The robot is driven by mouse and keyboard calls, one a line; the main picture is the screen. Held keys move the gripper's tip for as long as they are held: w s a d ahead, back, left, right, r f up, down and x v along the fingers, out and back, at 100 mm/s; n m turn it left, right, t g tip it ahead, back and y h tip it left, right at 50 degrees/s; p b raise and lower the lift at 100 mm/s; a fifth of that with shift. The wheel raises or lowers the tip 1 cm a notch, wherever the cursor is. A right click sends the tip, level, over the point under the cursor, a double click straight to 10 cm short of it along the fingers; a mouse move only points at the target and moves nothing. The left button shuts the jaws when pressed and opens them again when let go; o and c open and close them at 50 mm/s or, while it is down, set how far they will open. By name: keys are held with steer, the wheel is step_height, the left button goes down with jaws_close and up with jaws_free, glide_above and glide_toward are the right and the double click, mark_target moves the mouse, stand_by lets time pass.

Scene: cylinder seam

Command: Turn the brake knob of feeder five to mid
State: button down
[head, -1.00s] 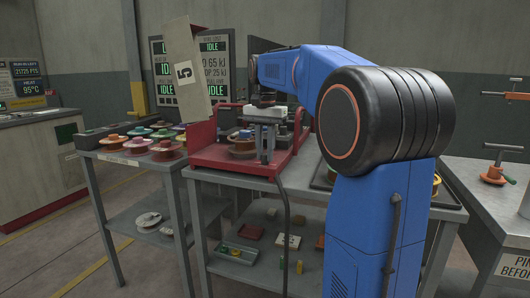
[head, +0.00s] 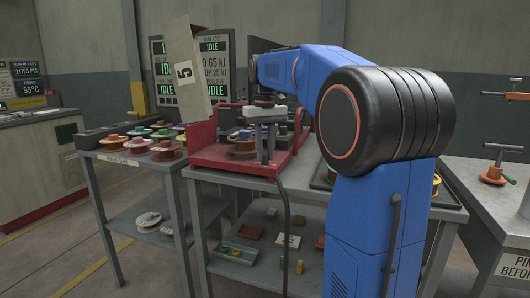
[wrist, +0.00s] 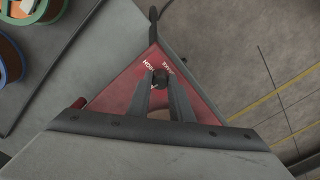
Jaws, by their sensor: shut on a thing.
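Feeder five is a red machine (head: 205,150) on the metal table in the head view, with a raised beige cover (head: 184,62) marked 5. In the wrist view its red plate (wrist: 122,92) carries white lettering, partly covered; one word looks like HIGH. The dark brake knob (wrist: 160,77) sits on this plate, between my fingertips. My gripper (wrist: 161,82) is shut on the knob from above; it also shows in the head view (head: 265,158), pointing down at the feeder's front. The knob's pointer cannot be made out, and the knob is hidden in the head view.
Colored spools (head: 167,150) stand on the left table. A spool (head: 242,145) sits in the feeder behind my gripper. Spools (wrist: 25,12) also show at the wrist view's upper left. The shelf below holds a tray (head: 235,254) and small blocks.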

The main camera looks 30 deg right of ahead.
steer(key=shift+n, duration=1)
steer(key=c, duration=1.6)
jaws_free()
steer(key=shift+r, duration=8.75)
